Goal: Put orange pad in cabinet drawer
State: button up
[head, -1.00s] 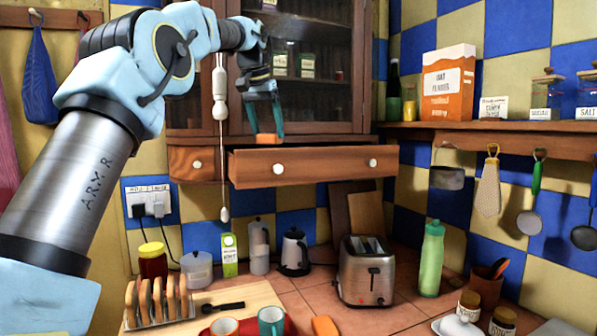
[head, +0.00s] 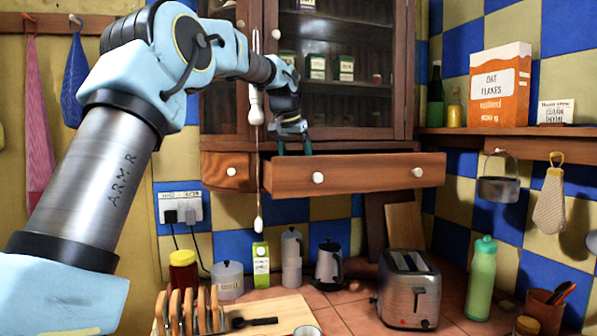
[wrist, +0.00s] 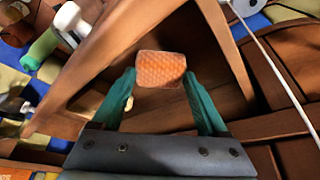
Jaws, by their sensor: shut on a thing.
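The orange pad (wrist: 161,70) shows in the wrist view as a small textured block between the green fingertips of my gripper (wrist: 160,88). My gripper is shut on it. In the head view my gripper (head: 293,148) points down behind the front of the open cabinet drawer (head: 350,172), with its fingertips hidden by that front. The pad cannot be seen there. In the wrist view the brown drawer interior (wrist: 221,92) lies below and around the pad. I cannot tell whether the pad touches the drawer floor.
The glass-fronted cabinet (head: 392,75) stands just above and behind the drawer. A white pull cord (head: 258,190) hangs close to the drawer's left end. A smaller drawer (head: 229,172) to the left is closed. A toaster (head: 408,290) and green bottle (head: 481,280) stand on the counter below.

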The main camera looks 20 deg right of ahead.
jog(key=shift+f, duration=0.8)
jog(key=o, duration=1.1)
jog(key=b+v, duration=0.1)
jog(key=v, duration=1.1)
